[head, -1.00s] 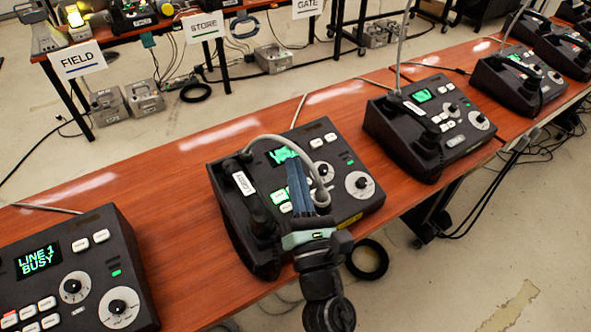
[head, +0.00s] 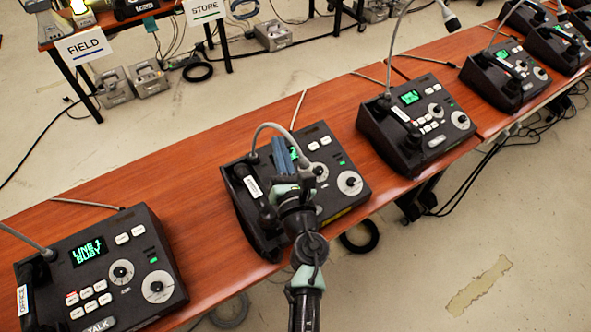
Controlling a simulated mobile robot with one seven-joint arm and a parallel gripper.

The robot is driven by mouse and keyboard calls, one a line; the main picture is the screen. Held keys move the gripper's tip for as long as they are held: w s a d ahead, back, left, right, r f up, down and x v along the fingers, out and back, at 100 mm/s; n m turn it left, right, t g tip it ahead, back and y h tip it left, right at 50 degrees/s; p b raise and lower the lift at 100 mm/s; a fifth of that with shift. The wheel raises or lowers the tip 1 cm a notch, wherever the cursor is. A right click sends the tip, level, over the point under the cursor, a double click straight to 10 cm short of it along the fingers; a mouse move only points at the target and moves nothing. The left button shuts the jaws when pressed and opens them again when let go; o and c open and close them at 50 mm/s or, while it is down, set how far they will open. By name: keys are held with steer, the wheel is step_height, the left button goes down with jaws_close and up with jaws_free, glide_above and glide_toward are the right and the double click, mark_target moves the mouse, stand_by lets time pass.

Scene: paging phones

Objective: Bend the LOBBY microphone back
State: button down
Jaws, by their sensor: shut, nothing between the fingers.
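The LOBBY phone (head: 327,209) is a dark desk unit in the middle of the head view. Its label (head: 253,187) is on the handset at its left side. Its grey gooseneck microphone (head: 266,126) rises from the back left corner and arches forward and right over the unit. The microphone's end is beside my fingers and partly hidden, so I cannot tell its exact tilt. My gripper (head: 282,148) is over the unit with its blue fingers shut and empty, close to the gooseneck. I cannot tell whether they touch it. The arm covers part of the keypad.
The OFFICE phone (head: 125,262), its screen reading LINE 1 BUSY, stands at the front left. Another phone (head: 437,137) with a raised gooseneck stands to the right, with several more beyond. Bare wooden table (head: 190,195) lies between units. A FIELD sign (head: 82,45) hangs behind.

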steer(key=w+a+r+p, duration=0.2)
steer(key=w+a+r, duration=0.1)
steer(key=w, duration=0.3)
steer(key=shift+a+r+p, duration=0.2)
steer(key=shift+r+p, duration=0.15)
steer(key=shift+r, duration=0.25)
